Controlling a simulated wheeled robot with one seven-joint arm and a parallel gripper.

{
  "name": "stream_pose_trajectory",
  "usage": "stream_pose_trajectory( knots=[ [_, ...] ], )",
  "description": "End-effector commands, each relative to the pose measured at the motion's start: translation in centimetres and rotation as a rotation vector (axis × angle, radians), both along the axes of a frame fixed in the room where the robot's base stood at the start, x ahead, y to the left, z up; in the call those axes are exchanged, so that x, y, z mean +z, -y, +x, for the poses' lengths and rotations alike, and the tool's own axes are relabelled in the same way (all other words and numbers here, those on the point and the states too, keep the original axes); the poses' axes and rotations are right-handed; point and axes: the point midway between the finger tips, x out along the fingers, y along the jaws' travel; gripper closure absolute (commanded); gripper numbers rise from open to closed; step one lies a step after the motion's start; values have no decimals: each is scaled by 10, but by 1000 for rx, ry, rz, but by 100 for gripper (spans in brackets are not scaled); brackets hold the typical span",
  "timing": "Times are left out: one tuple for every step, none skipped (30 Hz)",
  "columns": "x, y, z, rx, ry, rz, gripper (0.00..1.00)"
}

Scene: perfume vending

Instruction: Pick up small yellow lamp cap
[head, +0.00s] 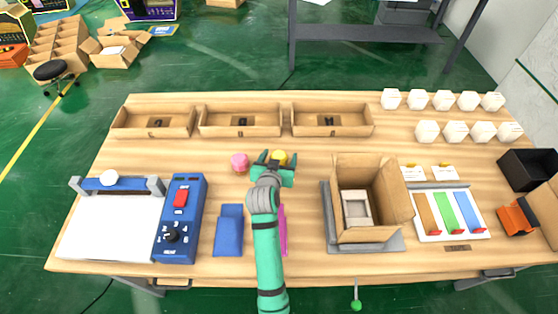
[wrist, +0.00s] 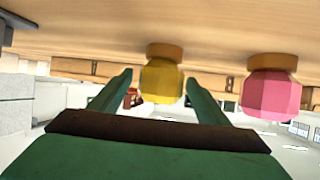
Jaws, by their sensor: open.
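The small yellow lamp cap (head: 279,157) stands on the table just beyond my gripper (head: 275,158), near the middle of the table. In the wrist view the yellow cap (wrist: 163,82), with a brown-gold base, appears between the two green fingers of my gripper (wrist: 158,85). The fingers are open, with a gap on either side of the cap in the picture; I cannot tell if they touch it. A pink cap (head: 240,162) of similar shape stands to the left; in the wrist view the pink cap (wrist: 272,92) is on the right, outside the fingers.
Three wooden trays (head: 243,133) line the back. An open cardboard box (head: 370,228) stands right of my arm. A blue control box (head: 180,219) and blue pouch (head: 229,231) lie left. Several white caps (head: 442,100) stand at back right.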

Motion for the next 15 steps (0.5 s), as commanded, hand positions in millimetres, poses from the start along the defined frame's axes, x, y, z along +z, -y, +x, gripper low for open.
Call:
stream_pose_trajectory(
  knots=[
    [-4, 2, 7, -1, -1, 0, 30],
    [-6, 3, 11, -1, -1, -2, 30],
    [-8, 4, 16, 0, 0, -1, 30],
    [-10, 4, 19, 0, -1, -1, 30],
    [-11, 4, 21, 0, 0, -1, 30],
    [-12, 5, 24, 0, 0, -1, 30],
    [-13, 5, 26, 0, 0, -1, 30],
    [-14, 5, 27, 0, 0, -1, 30],
    [-14, 6, 28, 0, 0, 0, 30],
    [-14, 6, 28, 0, 0, 0, 30],
    [-14, 6, 28, 0, 0, 0, 30],
    [-14, 6, 28, 0, 0, 0, 30],
    [-14, 6, 28, 0, 0, 0, 30],
    [-14, 6, 28, 0, 0, 0, 30],
    [-14, 6, 28, 0, 0, 0, 30]
  ],
)
